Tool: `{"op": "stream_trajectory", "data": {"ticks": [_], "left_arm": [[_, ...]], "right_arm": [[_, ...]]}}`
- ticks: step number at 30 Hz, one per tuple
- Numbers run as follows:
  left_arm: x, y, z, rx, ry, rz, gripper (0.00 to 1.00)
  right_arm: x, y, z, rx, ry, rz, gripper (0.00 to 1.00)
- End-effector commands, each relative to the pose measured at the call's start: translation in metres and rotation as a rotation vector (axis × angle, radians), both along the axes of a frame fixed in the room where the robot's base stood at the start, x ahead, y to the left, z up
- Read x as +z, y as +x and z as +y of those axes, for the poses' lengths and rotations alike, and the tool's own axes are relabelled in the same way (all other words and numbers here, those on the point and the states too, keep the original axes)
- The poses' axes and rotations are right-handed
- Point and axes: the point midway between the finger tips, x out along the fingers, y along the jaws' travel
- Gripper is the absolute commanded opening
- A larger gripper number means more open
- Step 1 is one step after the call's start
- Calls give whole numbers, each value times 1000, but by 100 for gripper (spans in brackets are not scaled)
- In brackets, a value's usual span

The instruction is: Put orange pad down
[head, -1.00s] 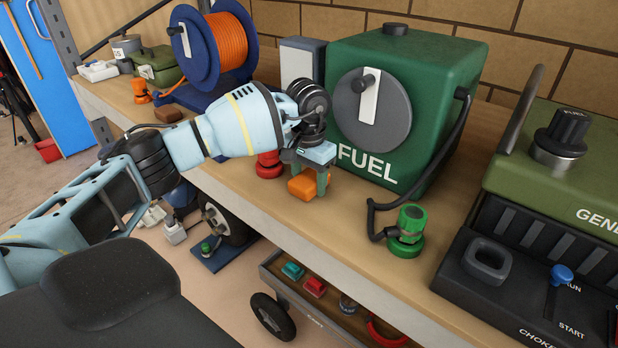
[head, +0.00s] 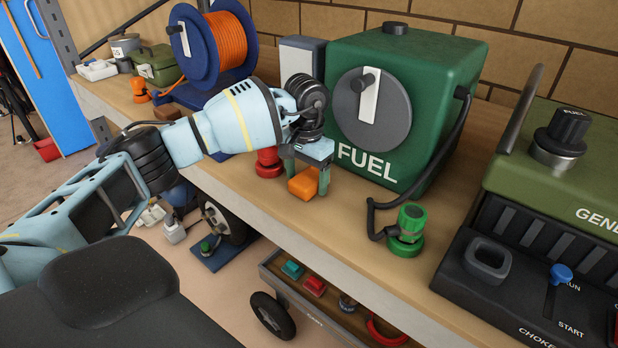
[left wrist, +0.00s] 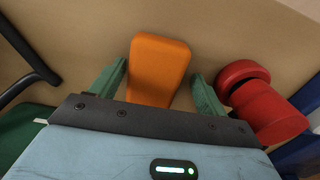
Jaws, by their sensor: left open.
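The orange pad (head: 303,184) is a small orange block at the shelf's front part, in front of the green fuel box. My left gripper (head: 306,184) is over it with its fingers pointing down. In the left wrist view the pad (left wrist: 158,68) lies between the two green fingers of the gripper (left wrist: 158,88), with a gap on each side. The jaws are open. The pad appears to rest on the wooden shelf (head: 335,213). My right gripper is not in view.
A red fitting (head: 268,162) stands close beside the left gripper. The green fuel box (head: 400,110) is right behind it. A green fitting (head: 408,232) stands to the right, with a black hose. The shelf's front edge is near. An orange cable reel (head: 215,45) stands further left.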

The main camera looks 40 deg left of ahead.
Motion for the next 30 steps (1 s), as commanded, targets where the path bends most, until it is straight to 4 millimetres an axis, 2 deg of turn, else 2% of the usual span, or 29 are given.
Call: {"op": "stream_trajectory", "data": {"ticks": [9, 15, 21, 30], "left_arm": [[68, 2, -3, -4, -6, -11, 76], [100, 2, -4, -6, -8, -10, 76], [114, 1, -4, -6, -8, -9, 76], [116, 1, -4, -6, -9, -9, 76]], "right_arm": [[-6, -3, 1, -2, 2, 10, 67], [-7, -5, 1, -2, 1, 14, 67], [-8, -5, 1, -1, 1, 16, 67], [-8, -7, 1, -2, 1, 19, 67]]}}
